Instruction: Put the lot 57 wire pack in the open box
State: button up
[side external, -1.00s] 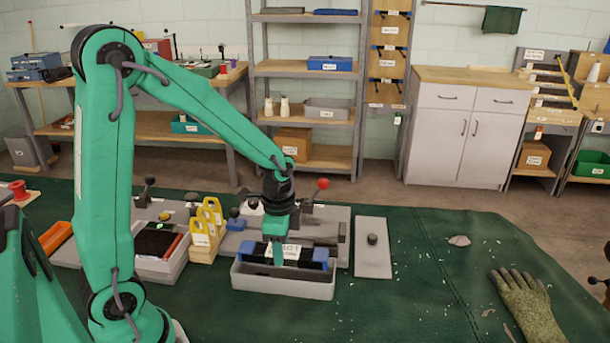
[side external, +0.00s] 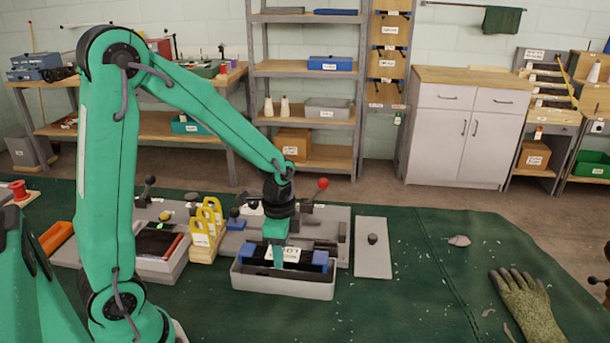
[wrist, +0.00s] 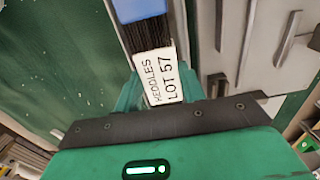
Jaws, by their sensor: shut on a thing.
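The lot 57 wire pack (side external: 320,260) is a dark bundle with blue ends and a white label. Its label (wrist: 161,78) in the wrist view reads "HEDDLES LOT 57". My gripper (side external: 279,258) points down and is shut on the middle of the pack; it also shows in the wrist view (wrist: 160,92). The open box (side external: 283,286) is a grey tray directly below. The pack lies lengthwise along it, at about rim height. I cannot tell whether it touches the box floor, which is mostly hidden.
A lever with a red ball (side external: 323,184) rises behind. A glove (side external: 527,305) lies at the right. The green mat between plate and glove is mostly clear.

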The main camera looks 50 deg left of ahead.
jog(key=shift+f, duration=0.9)
dwell(0.7)
jog(key=o, duration=1.7)
jog(key=shift+r, duration=0.1)
jog(key=shift+r, duration=3.4)
